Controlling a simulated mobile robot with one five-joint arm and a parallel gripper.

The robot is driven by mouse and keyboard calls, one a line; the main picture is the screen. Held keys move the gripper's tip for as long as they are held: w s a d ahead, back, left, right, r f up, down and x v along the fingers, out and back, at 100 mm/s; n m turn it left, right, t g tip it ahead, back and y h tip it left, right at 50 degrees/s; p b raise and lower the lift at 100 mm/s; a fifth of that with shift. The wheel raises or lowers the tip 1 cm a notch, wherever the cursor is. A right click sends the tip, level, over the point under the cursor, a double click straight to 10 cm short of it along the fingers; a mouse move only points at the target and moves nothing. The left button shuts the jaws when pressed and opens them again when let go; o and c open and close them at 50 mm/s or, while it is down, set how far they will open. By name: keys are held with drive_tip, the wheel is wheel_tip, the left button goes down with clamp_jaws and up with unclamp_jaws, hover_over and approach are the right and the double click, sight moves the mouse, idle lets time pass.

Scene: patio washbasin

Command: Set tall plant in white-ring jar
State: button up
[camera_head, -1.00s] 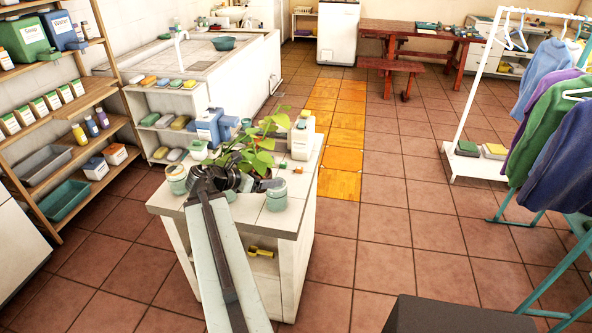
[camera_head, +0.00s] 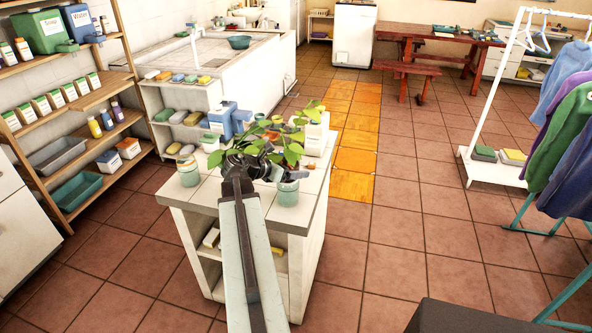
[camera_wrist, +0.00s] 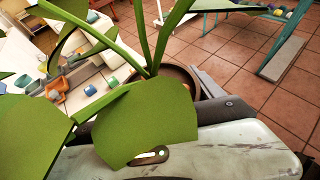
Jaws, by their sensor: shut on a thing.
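The leafy green plant (camera_head: 293,150) is in my gripper (camera_head: 258,163), above the white tiled stand. In the wrist view its broad leaves (camera_wrist: 150,125) and long stems fill much of the picture. They rise from a round brown pot (camera_wrist: 182,76) that my gripper is shut on, with the jaws partly hidden by leaves. A pale green jar (camera_head: 287,193) stands on the stand just right of and below my gripper. Another pale green jar (camera_head: 188,173) stands at the stand's left corner. I cannot tell which jar bears a white ring.
The white stand (camera_head: 190,200) also holds a blue box (camera_head: 222,122) and a white container (camera_head: 317,135) behind the plant. Shelves (camera_head: 95,90) with bottles and tubs are at the left. Tiled floor (camera_head: 420,240) is clear on the right, before the clothes rack (camera_head: 487,90).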

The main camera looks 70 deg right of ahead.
drive_tip(key=shift+r, duration=0.15)
drive_tip(key=shift+f+b, duration=0.5)
drive_tip(key=shift+f, duration=0.2)
drive_tip(key=o, duration=1.7)
drive_tip(key=shift+r, duration=0.15)
drive_tip(key=shift+w+a+r+p, duration=0.1)
drive_tip(key=shift+a+r+p, duration=0.1)
drive_tip(key=shift+r+p, duration=0.35)
drive_tip(key=shift+a+r+p, duration=0.15)
drive_tip(key=shift+r+p, duration=0.3)
drive_tip(key=shift+p, duration=0.1)
drive_tip(key=p+v, duration=0.4)
drive_tip(key=v, duration=0.7)
drive_tip(key=shift+f, duration=0.3)
drive_tip(key=shift+a, duration=0.1)
